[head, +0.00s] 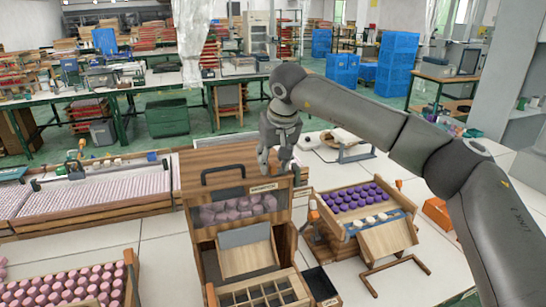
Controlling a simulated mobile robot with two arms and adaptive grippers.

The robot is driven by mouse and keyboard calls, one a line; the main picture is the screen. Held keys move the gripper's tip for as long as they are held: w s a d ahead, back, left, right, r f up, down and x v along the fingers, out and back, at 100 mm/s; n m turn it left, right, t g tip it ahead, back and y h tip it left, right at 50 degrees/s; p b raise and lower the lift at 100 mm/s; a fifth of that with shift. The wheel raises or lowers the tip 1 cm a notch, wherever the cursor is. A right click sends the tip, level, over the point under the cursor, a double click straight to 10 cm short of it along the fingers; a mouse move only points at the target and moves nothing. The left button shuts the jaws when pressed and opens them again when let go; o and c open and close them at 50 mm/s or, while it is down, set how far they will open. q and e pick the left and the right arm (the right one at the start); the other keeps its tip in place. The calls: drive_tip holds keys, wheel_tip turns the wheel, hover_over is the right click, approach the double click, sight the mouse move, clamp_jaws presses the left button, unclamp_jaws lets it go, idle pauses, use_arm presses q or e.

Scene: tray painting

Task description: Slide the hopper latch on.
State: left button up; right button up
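The hopper (222,166) is a tall wooden box in the middle of the head view. My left gripper is not in view.
A wooden rack with purple pieces (355,196) stands right of the hopper. A divided wooden tray (262,297) is in front, and a tray of pink pieces (70,285) is at the lower left. Pale tabletop (165,262) is free between the lower-left tray and the hopper.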

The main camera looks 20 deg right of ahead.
drive_tip(key=shift+w+f, duration=0.2)
drive_tip(key=shift+f, duration=0.3)
clamp_jaws()
